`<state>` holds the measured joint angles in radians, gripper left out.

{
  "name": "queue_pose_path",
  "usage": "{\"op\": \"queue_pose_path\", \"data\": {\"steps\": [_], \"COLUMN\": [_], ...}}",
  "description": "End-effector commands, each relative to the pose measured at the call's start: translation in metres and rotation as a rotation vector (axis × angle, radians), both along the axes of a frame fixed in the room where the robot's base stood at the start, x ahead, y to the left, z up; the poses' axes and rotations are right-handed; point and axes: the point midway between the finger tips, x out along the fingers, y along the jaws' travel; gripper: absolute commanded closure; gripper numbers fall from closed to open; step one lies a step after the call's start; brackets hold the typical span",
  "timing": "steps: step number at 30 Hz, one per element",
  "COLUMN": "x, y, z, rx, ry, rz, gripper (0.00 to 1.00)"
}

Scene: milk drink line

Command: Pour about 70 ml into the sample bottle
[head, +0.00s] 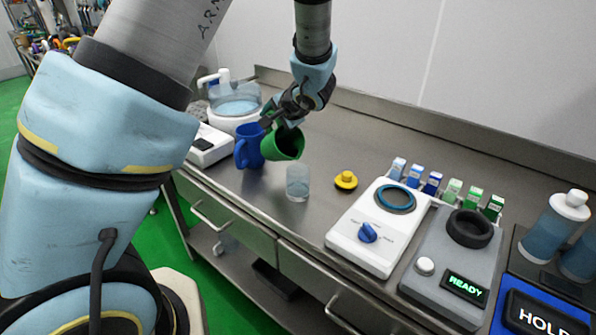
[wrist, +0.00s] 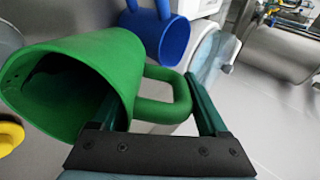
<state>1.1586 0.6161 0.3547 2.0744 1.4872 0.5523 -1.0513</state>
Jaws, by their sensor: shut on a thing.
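My gripper (head: 278,116) is shut on the green jug (head: 284,144). The small translucent sample bottle (head: 297,184) stands upright and open on the steel counter, just below the jug's mouth. It looks pale bluish; its liquid level cannot be told. No stream is visible between them. The jug's inside looks dark.
A blue jug (head: 246,146) stands close behind the green one. A yellow cap (head: 346,180) lies right of the bottle. A white dial device (head: 372,250), a grey unit reading READY (head: 450,270) and small cartons (head: 452,190) are further right. Behind is a clear tub (head: 234,106).

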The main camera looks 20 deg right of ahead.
Motion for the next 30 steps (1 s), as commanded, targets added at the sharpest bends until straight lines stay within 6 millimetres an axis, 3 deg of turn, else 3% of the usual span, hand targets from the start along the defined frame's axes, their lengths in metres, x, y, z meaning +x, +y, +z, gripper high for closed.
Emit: {"op": "queue_pose_path", "data": {"steps": [30], "x": [0.0005], "y": [-0.0001], "z": [0.01], "rx": [0.018], "ry": [-0.081], "rz": [0.0], "gripper": [1.0]}}
